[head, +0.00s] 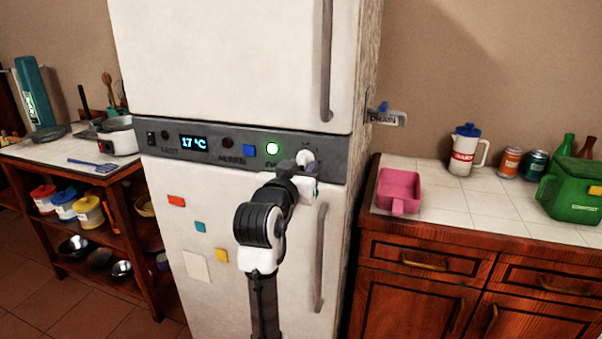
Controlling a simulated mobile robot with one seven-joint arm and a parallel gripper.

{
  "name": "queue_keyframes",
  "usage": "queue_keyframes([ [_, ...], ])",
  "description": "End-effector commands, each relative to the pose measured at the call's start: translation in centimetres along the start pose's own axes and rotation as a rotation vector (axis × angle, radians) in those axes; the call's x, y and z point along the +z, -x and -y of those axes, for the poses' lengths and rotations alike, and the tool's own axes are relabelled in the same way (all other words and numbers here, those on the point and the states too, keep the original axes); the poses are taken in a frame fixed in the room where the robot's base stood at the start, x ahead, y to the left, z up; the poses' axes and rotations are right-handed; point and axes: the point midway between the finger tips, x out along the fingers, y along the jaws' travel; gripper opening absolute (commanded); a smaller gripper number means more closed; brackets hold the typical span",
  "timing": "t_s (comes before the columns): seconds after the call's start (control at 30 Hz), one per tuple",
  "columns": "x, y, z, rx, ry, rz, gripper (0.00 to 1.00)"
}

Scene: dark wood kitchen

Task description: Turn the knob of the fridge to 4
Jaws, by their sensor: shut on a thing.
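The white fridge (240,55) stands in the middle of the head view, with a dark control panel (215,141) between its two doors. The panel has a display (193,142) reading 17 °C, a blue button (249,150) and a lit green light (272,149). The knob (305,157) is a pale shape at the panel's right end. My gripper (304,167) is at the knob and shut on it, reaching up from below. The arm and gripper cover part of the knob and its markings, so its setting cannot be read.
Two vertical door handles (320,258) sit close to my arm's right. A lever marked DRAIN (386,117) sticks out of the fridge's right side. A counter (483,208) on the right holds a pink container (398,191) and a pitcher (467,150). A shelf unit stands left.

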Motion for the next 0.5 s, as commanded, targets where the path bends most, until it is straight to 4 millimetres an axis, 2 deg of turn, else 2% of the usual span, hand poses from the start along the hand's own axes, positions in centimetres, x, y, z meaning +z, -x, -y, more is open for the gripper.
queue_keyframes([
  [0.2,0.29,0.02,0.22,-0.001,-0.171,0.003,0.12],
  [0.5,0.2,0.0,0.29,0.0,-0.325,0.004,0.12],
])
